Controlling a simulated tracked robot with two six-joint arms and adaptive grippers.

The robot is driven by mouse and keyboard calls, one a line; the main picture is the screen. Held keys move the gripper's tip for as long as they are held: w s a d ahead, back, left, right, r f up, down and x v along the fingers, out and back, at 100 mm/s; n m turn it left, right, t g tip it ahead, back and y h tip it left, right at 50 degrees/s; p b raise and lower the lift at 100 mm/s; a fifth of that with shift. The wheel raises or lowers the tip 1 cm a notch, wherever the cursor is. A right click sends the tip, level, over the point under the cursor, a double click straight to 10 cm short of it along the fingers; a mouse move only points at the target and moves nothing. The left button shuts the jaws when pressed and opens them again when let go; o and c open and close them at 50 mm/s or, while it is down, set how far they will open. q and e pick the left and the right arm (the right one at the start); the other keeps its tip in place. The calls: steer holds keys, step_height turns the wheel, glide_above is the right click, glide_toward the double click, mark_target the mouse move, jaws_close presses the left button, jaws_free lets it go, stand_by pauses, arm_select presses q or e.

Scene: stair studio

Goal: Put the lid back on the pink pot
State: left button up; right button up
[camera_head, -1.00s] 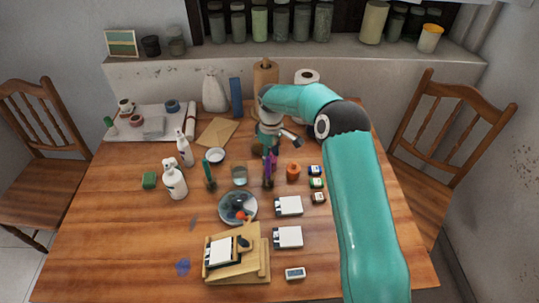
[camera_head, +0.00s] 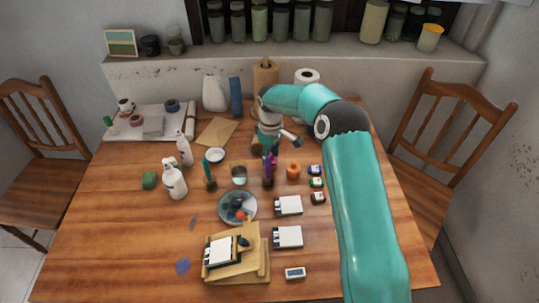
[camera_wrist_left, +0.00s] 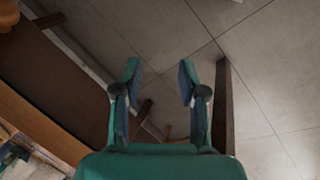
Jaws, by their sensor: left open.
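I cannot make out for sure a pink pot or its loose lid. Small pots with blue (camera_head: 315,170), green (camera_head: 316,183) and dark (camera_head: 318,198) tops stand in a column right of the table's middle. An orange jar (camera_head: 293,171) stands to their left. My right gripper (camera_head: 272,143) is over the back middle of the table, near an upright purple item (camera_head: 269,168); its fingers are too small and partly hidden to read. My left gripper (camera_wrist_left: 159,68) is open and empty in the left wrist view, above the floor beside the table; it is outside the head view.
White spray bottles (camera_head: 174,180), a round plate (camera_head: 237,206) and a wooden stand (camera_head: 240,268) occupy the table. A chair (camera_head: 440,140) stands on the right. The front left of the table is mostly clear.

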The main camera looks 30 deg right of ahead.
stand_by(0.4)
steer(key=o, duration=0.9)
steer(key=shift+c, duration=0.2)
steer(key=o, duration=0.5)
steer(key=shift+r, duration=0.1)
steer(key=shift+s+r+p, duration=0.1)
steer(key=shift+r+p, duration=2.15)
steer(key=shift+r, duration=1.2)
steer(key=shift+c, duration=0.4)
